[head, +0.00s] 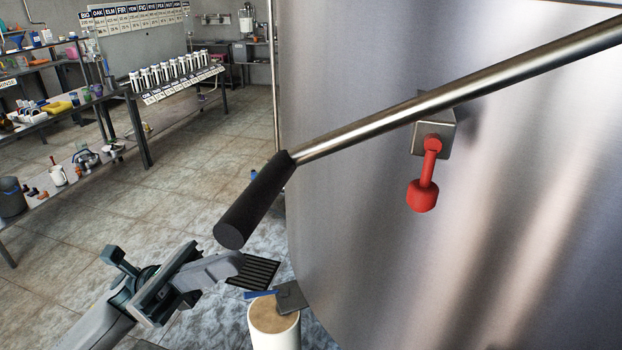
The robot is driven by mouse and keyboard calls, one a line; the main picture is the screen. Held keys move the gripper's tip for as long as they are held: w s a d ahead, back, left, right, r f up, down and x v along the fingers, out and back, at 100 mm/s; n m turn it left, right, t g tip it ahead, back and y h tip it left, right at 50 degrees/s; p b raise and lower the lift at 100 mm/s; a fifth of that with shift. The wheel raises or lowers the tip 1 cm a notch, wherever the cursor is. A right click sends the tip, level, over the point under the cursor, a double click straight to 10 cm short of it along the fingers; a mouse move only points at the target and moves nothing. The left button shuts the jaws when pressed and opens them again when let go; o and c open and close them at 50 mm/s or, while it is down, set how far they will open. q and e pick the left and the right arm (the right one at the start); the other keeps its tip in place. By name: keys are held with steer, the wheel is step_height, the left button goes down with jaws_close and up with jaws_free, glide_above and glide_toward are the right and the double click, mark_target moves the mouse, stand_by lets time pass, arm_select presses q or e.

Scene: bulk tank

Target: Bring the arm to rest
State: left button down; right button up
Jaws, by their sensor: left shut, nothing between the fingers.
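My left gripper (236,264) comes in from the lower left. Its fingers are shut with nothing between them. It is just below the black grip (256,200) of a long metal bar (460,97) that slants up to the right across the big steel tank (350,200); I cannot tell for sure how far apart they are in depth. My right gripper does not show.
A red handle (423,190) hangs from a block on the tank wall. A pale cylinder (274,332) with a tan top stands below, beside a floor grate (258,272). Benches with bottles (165,72) and tools stand back left. Tiled floor between is open.

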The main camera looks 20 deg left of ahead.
arm_select(q)
steer(key=shift+w, duration=0.1)
steer(key=w+a+f+n+t+y, duration=0.4)
steer(key=w+f+n+t+y, duration=0.2)
steer(key=w+f+n+t, duration=0.55)
steer(key=w+a+f+n+t+y, duration=0.5)
steer(key=f+n+t, duration=0.4)
steer(key=n, duration=0.5)
step_height(320, 180, down, 26)
steer(key=w+a+n+g+y, duration=0.2)
steer(key=n+g+y, duration=0.1)
steer(key=n+y, duration=0.85)
steer(key=s+d+f+n+g, duration=0.1)
steer(key=s+f+n+g, duration=0.2)
steer(key=f, duration=0.5)
steer(key=s+d+f+n+g+y, duration=0.1)
steer(key=s+f+n, duration=0.2)
steer(key=s+f, duration=0.35)
steer(key=s+d+f+n+g, duration=0.1)
steer(key=s+f+n+g, duration=0.15)
steer(key=f, duration=0.65)
steer(key=s+d+f+n+g, duration=0.3)
steer(key=s+f, duration=0.5)
steer(key=s, duration=0.4)
steer(key=s+d+f+n+g, duration=0.3)
steer(key=s+d+f, duration=0.3)
steer(key=s+f, duration=0.3)
steer(key=s, duration=0.3)
steer(key=shift+s+g, duration=0.15)
steer(key=shift+g, duration=0.15)
